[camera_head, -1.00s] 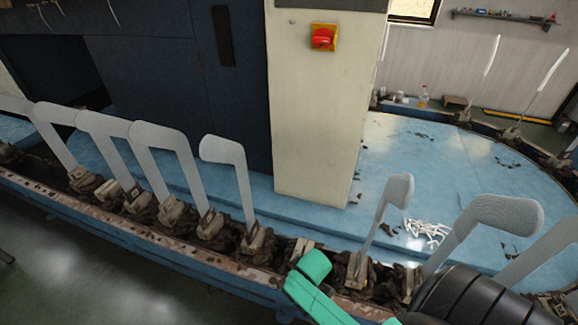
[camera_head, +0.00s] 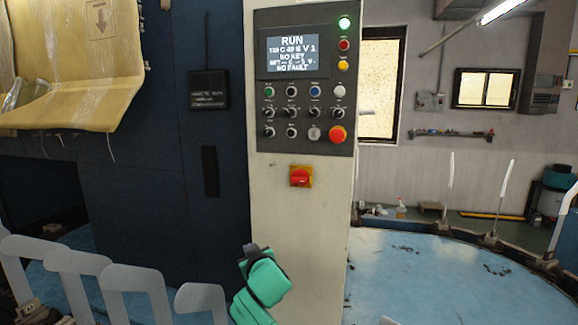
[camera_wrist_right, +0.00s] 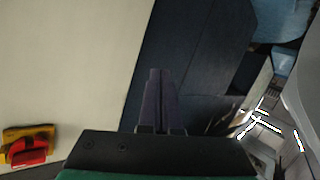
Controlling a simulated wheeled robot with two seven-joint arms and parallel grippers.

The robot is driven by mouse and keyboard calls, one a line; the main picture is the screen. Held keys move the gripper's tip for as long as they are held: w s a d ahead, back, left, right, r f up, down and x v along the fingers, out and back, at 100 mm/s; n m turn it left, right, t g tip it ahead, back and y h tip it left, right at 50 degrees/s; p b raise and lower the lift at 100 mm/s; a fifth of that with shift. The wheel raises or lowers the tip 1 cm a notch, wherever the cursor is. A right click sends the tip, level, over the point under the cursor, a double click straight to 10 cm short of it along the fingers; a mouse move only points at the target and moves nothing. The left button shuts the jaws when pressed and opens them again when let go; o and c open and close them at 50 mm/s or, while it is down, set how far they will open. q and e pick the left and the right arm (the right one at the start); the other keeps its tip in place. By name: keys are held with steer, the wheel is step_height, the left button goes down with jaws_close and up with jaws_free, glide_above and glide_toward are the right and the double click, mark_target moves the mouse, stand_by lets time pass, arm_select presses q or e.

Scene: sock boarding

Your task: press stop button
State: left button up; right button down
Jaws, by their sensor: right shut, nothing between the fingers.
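The control panel (camera_head: 308,80) is on the cream column. It has a large red push-button (camera_head: 337,134) at its lower right and a small red button (camera_head: 344,44) near its top right. Below the panel, a red knob on a yellow plate (camera_head: 300,176) sits on the column; it also shows at the lower left of the right wrist view (camera_wrist_right: 28,150). I cannot tell which one is labelled stop. My right gripper (camera_head: 250,248) is below and left of the yellow plate, apart from it. Its fingers (camera_wrist_right: 157,75) are shut and empty. My left gripper is out of view.
Grey sock boards (camera_head: 100,290) stand along the bottom left. Dark blue cabinet (camera_head: 200,170) is left of the column (camera_head: 325,220). Open air lies before the column.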

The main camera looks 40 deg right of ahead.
mark_target(288, 94)
steer(key=s+d+r+m+t+h, duration=0.1)
steer(key=s+r+m+t+h, duration=0.1)
steer(key=r, duration=1.1)
steer(key=s+d+r+m+t+h+p, duration=0.1)
steer(key=s+d+r+t+h, duration=0.1)
steer(key=r, duration=1.2)
steer(key=s+d+r+m+t+h+p, duration=0.1)
steer(key=s+r+m+t+h, duration=0.1)
steer(key=r, duration=1.2)
steer(key=shift+s+d+r+m+h, duration=0.15)
steer(key=shift+s+d+m+h, duration=0.2)
steer(key=shift+s+h, duration=0.35)
steer(key=shift+w+d+p, duration=0.4)
steer(key=shift+w+d, duration=0.45)
steer(key=shift+d, duration=0.35)
steer(key=shift+w+d+p, duration=0.35)
steer(key=shift+w+d, duration=0.5)
steer(key=shift+d, duration=0.3)
steer(key=shift+w+d+p, duration=0.4)
steer(key=shift+w+d, duration=0.45)
steer(key=shift+d, duration=0.35)
steer(key=shift+d, duration=0.1)
steer(key=shift+w+d, duration=0.25)
